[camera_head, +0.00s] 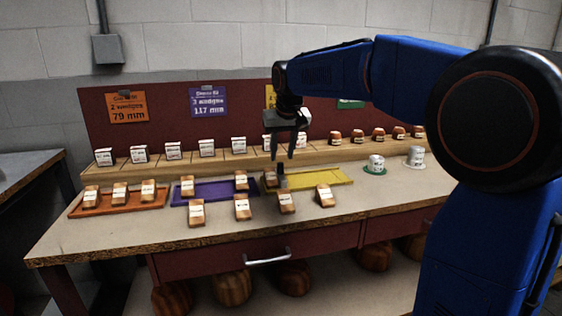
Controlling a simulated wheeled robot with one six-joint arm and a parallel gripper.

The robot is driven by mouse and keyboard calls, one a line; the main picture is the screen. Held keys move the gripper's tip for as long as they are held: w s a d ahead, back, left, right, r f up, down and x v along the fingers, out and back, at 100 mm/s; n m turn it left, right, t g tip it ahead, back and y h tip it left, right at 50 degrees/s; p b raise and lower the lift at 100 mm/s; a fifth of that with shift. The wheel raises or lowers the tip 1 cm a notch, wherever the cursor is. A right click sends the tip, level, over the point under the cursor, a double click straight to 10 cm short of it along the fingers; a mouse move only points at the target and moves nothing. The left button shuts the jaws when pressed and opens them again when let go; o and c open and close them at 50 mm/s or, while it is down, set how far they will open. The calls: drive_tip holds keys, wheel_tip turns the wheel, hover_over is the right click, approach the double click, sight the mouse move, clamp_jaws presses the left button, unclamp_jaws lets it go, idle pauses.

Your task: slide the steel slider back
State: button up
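My gripper (283,157) hangs pointing down over the left end of the yellow tray (330,177). Its two fingers are apart with nothing seen between them. A small upright grey piece with a dark top (282,178), which looks like the steel slider, stands just below the fingertips at the tray's left part. I see a small gap between it and the fingers, but cannot tell the exact height. A wooden block (269,179) sits close to its left. The slider's base is partly hidden by the block in front.
Labelled wooden blocks (286,203) stand along the bench front. An orange tray (88,205) and a purple tray (214,193) lie to the left. The bench's front right is clear.

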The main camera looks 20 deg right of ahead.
sight(281, 163)
drive_tip(key=shift+x, duration=2)
clamp_jaws()
